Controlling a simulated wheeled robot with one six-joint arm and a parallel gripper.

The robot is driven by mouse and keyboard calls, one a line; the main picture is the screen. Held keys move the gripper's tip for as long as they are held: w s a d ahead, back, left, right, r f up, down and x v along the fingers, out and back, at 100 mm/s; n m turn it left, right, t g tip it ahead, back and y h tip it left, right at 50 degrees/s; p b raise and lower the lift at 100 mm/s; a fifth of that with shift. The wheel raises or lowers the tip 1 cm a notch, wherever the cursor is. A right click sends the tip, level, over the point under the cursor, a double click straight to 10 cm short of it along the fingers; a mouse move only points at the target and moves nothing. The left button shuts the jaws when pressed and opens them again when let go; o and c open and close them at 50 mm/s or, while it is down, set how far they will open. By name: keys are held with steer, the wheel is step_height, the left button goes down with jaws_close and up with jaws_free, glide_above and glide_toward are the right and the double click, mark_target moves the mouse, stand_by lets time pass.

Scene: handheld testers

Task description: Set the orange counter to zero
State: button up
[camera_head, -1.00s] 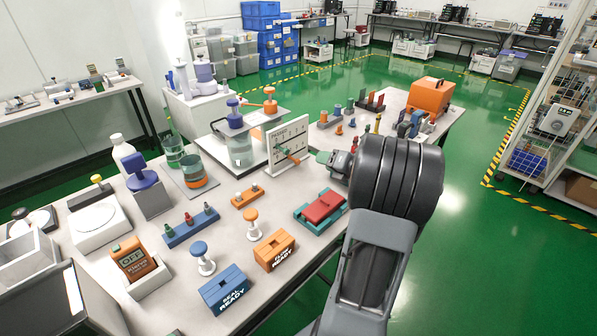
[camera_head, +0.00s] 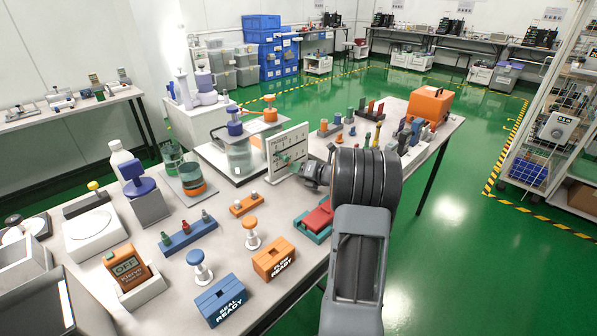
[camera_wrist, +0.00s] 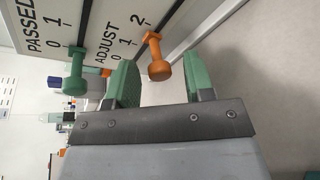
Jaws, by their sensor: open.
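The white counter panel (camera_head: 288,143) stands upright near the back of the table's right side. In the wrist view it shows a PASSED scale and an ADJUST scale (camera_wrist: 103,50) with numbers. An orange peg-like knob (camera_wrist: 158,66) sticks out from the ADJUST side near its numbers; I cannot tell its exact mark. A green knob (camera_wrist: 76,70) sticks out at the PASSED scale. My gripper (camera_wrist: 161,82) has green fingers, open and empty, one on each side of the orange knob's line, with the knob just beyond the tips. In the head view my gripper (camera_head: 296,168) is at the panel's front and hides the orange knob.
A red and teal block (camera_head: 316,219) lies below my arm. A small orange base with pegs (camera_head: 247,205) and a glass vessel (camera_head: 238,155) stand left of the panel. Several coloured pegs (camera_head: 350,125) stand behind it. The green floor to the right is open.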

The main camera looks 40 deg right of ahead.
steer(key=shift+w+a+f, duration=0.1)
steer(key=shift+w+a, duration=0.05)
steer(key=shift+w, duration=0.25)
steer(key=shift+c, duration=0.4)
jaws_close()
